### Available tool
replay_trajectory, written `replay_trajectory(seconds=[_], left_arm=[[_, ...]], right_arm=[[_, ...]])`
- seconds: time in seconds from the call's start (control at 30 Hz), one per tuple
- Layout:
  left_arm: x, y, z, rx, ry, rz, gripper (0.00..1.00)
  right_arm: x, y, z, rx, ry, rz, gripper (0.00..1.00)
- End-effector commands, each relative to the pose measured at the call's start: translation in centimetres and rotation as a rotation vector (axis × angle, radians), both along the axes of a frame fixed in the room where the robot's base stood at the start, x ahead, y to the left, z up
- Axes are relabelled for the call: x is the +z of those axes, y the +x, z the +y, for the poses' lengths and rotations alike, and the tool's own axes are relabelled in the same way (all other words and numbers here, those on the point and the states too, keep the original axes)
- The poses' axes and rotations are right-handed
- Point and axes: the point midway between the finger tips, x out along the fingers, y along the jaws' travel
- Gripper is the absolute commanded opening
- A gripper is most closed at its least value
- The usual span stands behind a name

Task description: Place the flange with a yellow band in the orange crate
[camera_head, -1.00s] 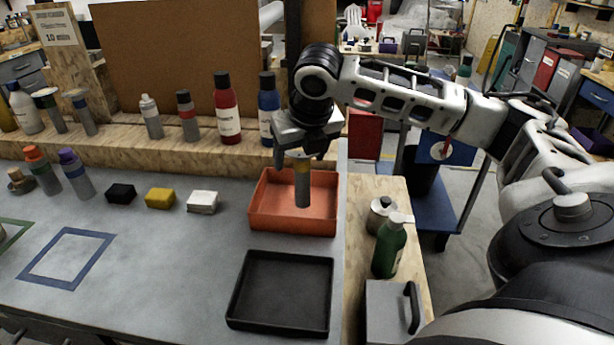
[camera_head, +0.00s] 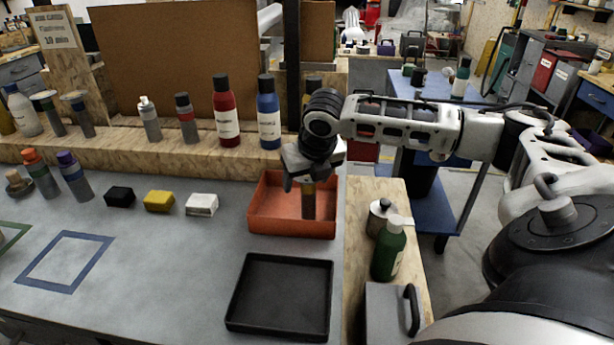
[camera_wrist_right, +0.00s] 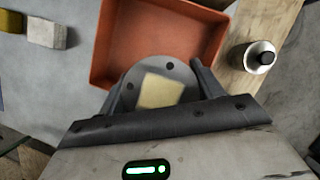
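The flange with a yellow band (camera_head: 308,208) is a grey piece with a dull yellow band near its top. My right gripper (camera_head: 308,180) is above it, with its fingers pointing down and shut on its upper part. The flange is upright inside the orange crate (camera_head: 268,215), towards the crate's right side. Whether its lower end touches the crate floor cannot be told. In the right wrist view, a grey disc with holes and a yellowish patch (camera_wrist_right: 160,90) shows between the fingers, over the orange crate (camera_wrist_right: 110,45). My left gripper is not in view.
A black tray (camera_head: 282,292) lies in front of the crate. Black, yellow and white blocks (camera_head: 201,204) lie to its left. Bottles (camera_head: 268,115) stand on the ledge behind. A green bottle (camera_head: 388,252) and a metal flask (camera_head: 380,215) stand to the right.

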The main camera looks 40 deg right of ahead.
Motion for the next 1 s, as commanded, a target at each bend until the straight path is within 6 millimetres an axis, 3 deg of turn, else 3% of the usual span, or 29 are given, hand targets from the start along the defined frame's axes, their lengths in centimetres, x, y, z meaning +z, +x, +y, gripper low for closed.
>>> replay_trajectory(seconds=[0.03,0.1,0.47,1.0], left_arm=[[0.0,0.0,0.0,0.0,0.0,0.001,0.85],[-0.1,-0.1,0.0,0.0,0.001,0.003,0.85],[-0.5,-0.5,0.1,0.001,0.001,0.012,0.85],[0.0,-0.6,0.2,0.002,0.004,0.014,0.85]], right_arm=[[0.0,0.0,0.0,0.0,0.0,0.001,0.77],[0.0,0.0,0.0,0.0,0.0,0.001,0.88],[0.7,-0.2,0.0,-0.001,0.0,0.001,0.88],[10.1,-3.7,1.5,0.0,-0.001,-0.002,0.88]])
